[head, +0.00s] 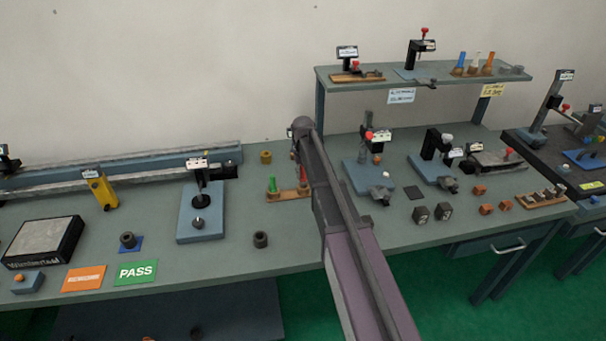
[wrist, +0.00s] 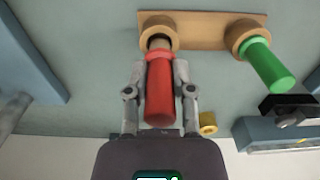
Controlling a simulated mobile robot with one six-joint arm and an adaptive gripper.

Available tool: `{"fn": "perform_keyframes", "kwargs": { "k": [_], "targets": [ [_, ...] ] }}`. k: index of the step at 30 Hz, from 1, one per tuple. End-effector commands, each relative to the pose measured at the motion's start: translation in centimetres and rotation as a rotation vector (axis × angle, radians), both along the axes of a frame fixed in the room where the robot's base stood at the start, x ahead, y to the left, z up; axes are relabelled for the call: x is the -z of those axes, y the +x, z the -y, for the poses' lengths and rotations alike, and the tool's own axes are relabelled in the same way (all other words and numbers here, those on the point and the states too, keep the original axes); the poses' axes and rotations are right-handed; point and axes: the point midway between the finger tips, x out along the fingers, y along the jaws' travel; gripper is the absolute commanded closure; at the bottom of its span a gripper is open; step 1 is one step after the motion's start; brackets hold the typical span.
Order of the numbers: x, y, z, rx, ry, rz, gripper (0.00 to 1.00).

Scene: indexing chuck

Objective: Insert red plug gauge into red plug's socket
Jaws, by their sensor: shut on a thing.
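The red plug gauge (wrist: 160,92) is held between the two fingers of my gripper (wrist: 160,68) in the wrist view. Its narrow pale end meets the left ring socket (wrist: 146,25) on the tan board (wrist: 198,35). I cannot tell how deep that end sits in the ring. The green plug gauge (wrist: 268,66) stands in the board's other ring socket (wrist: 240,33). In the head view the board (head: 288,195) and green plug (head: 272,184) show left of my arm, which partly hides the red plug and gripper.
A brass ring (head: 265,157) stands behind the board, and a dark ring (head: 260,239) sits in front of it. A blue-based gauge stand (head: 200,225) is to the left. Another stand (head: 368,178) is just right of my arm.

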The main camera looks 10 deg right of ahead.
Motion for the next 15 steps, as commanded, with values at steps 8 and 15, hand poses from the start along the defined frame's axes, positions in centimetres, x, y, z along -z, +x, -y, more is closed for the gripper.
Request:
{"fn": "perform_keyframes", "kwargs": {
  "k": [8,15],
  "targets": [
    [0.28,0.00,0.00,0.000,0.000,0.000,1.00],
    [0.48,0.00,0.00,0.000,0.000,0.000,1.00]
  ]
}}
